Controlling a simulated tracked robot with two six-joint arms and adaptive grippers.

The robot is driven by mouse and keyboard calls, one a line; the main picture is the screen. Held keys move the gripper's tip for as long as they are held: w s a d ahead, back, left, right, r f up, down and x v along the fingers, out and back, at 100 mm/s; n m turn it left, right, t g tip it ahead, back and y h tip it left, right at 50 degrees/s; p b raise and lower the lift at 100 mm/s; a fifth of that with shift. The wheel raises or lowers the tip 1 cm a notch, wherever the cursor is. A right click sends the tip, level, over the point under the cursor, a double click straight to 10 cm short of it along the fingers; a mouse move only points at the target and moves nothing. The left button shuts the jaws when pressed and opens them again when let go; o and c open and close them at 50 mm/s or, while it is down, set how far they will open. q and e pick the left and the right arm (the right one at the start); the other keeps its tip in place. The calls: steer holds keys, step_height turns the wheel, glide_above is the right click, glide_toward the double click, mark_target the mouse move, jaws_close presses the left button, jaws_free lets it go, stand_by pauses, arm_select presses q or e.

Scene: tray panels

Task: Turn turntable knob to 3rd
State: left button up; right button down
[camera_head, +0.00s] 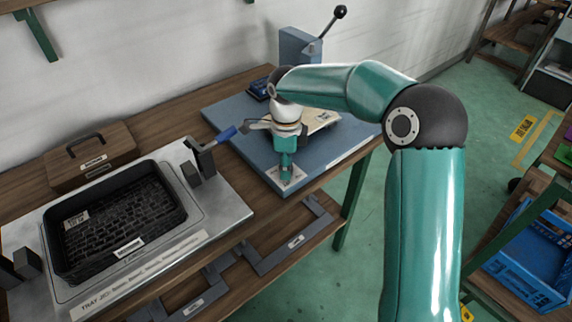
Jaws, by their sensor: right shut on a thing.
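My right arm reaches in from the right and bends down over a blue base plate (233,119) on the wooden bench. My right gripper (287,174) points down at the front corner of this plate, over a small pale label. It is shut on the turntable knob, which is mostly hidden by the fingers, so its setting cannot be read. Behind the gripper, a pale panel (322,117) lies on the plate, partly covered by my arm. My left gripper is not in view.
A blue post with a black-knobbed lever (340,12) stands at the back. A blue crate (520,283) is at lower right.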

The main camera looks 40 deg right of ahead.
steer(key=c, duration=0.8)
jaws_free()
steer(key=shift+w, duration=0.1)
steer(key=shift+o, duration=0.2)
steer(key=shift+r, duration=0.15)
step_height(320, 180, up, 12)
steer(key=shift+f, duration=0.2)
